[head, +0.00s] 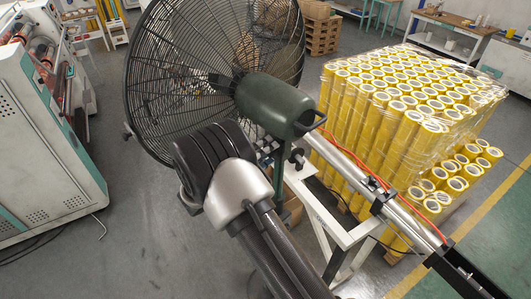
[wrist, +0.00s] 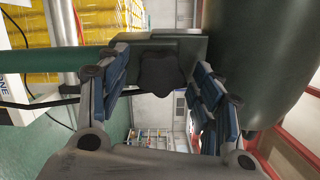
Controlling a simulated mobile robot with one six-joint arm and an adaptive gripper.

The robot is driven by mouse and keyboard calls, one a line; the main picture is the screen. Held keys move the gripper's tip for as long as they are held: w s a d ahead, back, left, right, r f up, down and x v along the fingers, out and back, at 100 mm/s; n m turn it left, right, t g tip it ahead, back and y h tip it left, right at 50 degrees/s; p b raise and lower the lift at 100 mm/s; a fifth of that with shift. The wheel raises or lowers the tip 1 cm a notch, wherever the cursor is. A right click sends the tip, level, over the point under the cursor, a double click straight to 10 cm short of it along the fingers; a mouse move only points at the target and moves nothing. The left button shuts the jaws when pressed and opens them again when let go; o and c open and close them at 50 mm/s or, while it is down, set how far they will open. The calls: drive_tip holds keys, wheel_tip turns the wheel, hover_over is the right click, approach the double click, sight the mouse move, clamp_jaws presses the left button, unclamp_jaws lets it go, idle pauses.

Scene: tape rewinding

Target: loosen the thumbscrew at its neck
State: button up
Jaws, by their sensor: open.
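The thumbscrew (wrist: 160,72) is a black lobed knob at the upper middle of the wrist view, against a dark green bracket. My gripper (wrist: 162,82) is open, with one blue-padded finger on each side of it and a visible gap to each. The knob sits between the fingertips, not clamped. In the head view the big black-caged fan (head: 180,85) has a dark green motor housing (head: 272,104), with a green neck below it. My arm hides most of the neck area and my gripper there.
Yellow tape rolls (head: 400,110) stand wrapped in a large stack at the right. A white frame with a metal rail and orange cable (head: 345,148) runs beside the neck. A white and teal machine (head: 40,140) stands left.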

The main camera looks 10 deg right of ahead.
drive_tip(key=shift+a, duration=0.1)
drive_tip(key=v, duration=1.2)
drive_tip(key=s+d+f+m+g+y+b, duration=0.25)
drive_tip(key=s+d+m+g+b, duration=0.25)
drive_tip(key=s+d+m+b, duration=0.4)
drive_tip(key=s+d+f+m+g+y+b, duration=0.1)
drive_tip(key=s+d+m+g+y+b, duration=0.3)
drive_tip(key=s+d+m+b, duration=0.5)
drive_tip(key=s+a+f+m+t+y+b, duration=0.2)
drive_tip(key=s+a+f+m+y+b, duration=0.1)
drive_tip(key=m, duration=0.7)
drive_tip(key=s+a+f+m+t+y+b, duration=0.2)
drive_tip(key=s+a+f+m+y+b, duration=0.2)
drive_tip(key=m, duration=0.7)
drive_tip(key=s+f+y+b, duration=0.2)
drive_tip(key=s+f+b, duration=0.2)
drive_tip(key=s, duration=0.1)
drive_tip(key=shift+a+f+t+b, duration=0.3)
drive_tip(key=shift+t+b, duration=0.1)
